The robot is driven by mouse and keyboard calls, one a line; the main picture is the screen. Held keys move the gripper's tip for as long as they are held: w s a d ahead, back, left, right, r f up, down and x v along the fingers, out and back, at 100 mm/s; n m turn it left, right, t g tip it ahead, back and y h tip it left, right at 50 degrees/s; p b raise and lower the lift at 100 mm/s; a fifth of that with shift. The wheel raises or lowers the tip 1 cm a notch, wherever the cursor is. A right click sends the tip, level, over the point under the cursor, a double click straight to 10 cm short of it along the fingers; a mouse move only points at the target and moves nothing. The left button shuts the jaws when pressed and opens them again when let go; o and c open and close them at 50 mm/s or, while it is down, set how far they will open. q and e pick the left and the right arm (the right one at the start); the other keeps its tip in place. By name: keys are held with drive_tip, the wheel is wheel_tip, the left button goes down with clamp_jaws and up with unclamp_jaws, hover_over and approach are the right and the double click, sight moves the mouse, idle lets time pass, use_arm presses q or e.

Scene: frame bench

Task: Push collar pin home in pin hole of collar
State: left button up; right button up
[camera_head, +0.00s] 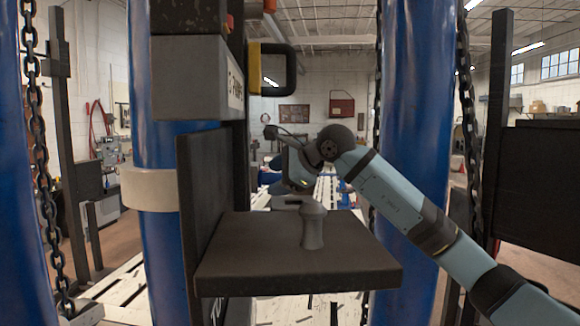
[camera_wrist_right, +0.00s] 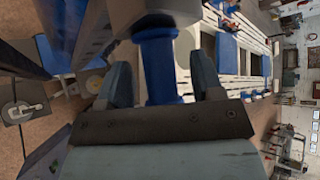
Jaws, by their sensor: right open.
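In the right wrist view, a blue cylindrical piece with a flange, which looks like the collar pin (camera_wrist_right: 158,65), lies between the two fingers of my right gripper (camera_wrist_right: 163,85). The fingers stand apart with gaps on both sides of it. Its far end meets a grey-beige body, perhaps the collar (camera_wrist_right: 170,14); the pin hole is hidden. In the head view, my right gripper (camera_head: 275,181) is beyond the dark shelf, and I cannot make out the pin there. A beige collar band (camera_head: 155,188) circles the left blue post. My left gripper is not in view.
The dark shelf (camera_head: 240,270) with an upright back plate fills the near middle. A grey round-headed peg (camera_head: 313,228) stands on it. Blue posts (camera_head: 415,120) and chains rise on both sides. A grey block (camera_head: 195,80) and a black-yellow handle (camera_head: 272,70) are above.

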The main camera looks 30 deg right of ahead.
drive_tip(key=shift+w+a+f, duration=0.15)
drive_tip(key=shift+w+f, duration=0.05)
drive_tip(key=shift+w, duration=0.1)
drive_tip(key=shift+s, duration=0.1)
drive_tip(key=shift+c, duration=1.3)
clamp_jaws()
drive_tip(key=shift+a, duration=0.2)
